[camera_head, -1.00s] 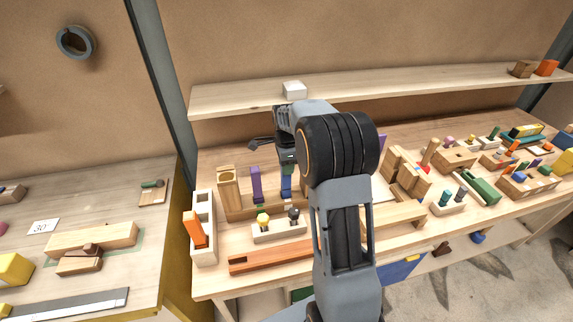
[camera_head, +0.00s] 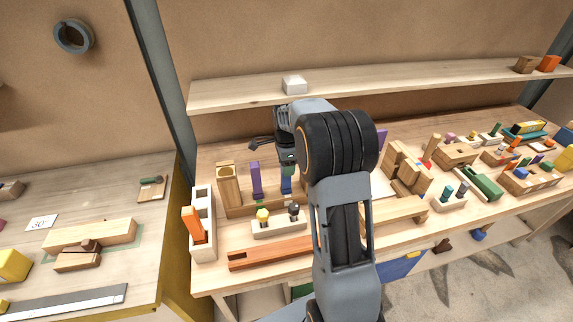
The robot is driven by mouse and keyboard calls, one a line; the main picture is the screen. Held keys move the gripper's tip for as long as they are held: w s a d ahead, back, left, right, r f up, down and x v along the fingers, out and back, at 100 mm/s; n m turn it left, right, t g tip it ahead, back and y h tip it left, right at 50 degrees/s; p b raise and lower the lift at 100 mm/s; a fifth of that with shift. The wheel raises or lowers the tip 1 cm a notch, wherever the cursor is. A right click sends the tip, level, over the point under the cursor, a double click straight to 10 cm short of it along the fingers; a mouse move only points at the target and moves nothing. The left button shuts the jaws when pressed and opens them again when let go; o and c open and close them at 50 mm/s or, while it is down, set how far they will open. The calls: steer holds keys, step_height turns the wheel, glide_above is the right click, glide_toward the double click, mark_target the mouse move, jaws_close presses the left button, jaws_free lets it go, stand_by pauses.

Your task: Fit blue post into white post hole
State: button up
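A blue post (camera_head: 286,185) stands upright at the rear wooden holder (camera_head: 235,211), to the right of a purple post (camera_head: 255,180). My gripper (camera_head: 288,166) is directly above the blue post, pointing down. Its fingertips are small and partly hidden by my arm, so I cannot tell whether they touch the post or how far they are open. A long white block (camera_head: 208,252) with openings in its top lies left of the holder. An orange post (camera_head: 193,226) leans in it. I cannot tell for sure which opening is the white post hole.
A low pale block (camera_head: 277,231) with a yellow and a dark knob lies in front of the holder. A reddish wooden bar (camera_head: 268,254) lies nearer the front edge. A shelf (camera_head: 235,96) with a white box (camera_head: 295,85) runs behind. Many wooden parts crowd the right side.

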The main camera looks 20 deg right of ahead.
steer(key=shift+o, duration=0.8)
step_height(320, 180, up, 14)
steer(key=b, duration=0.1)
stand_by(0.3)
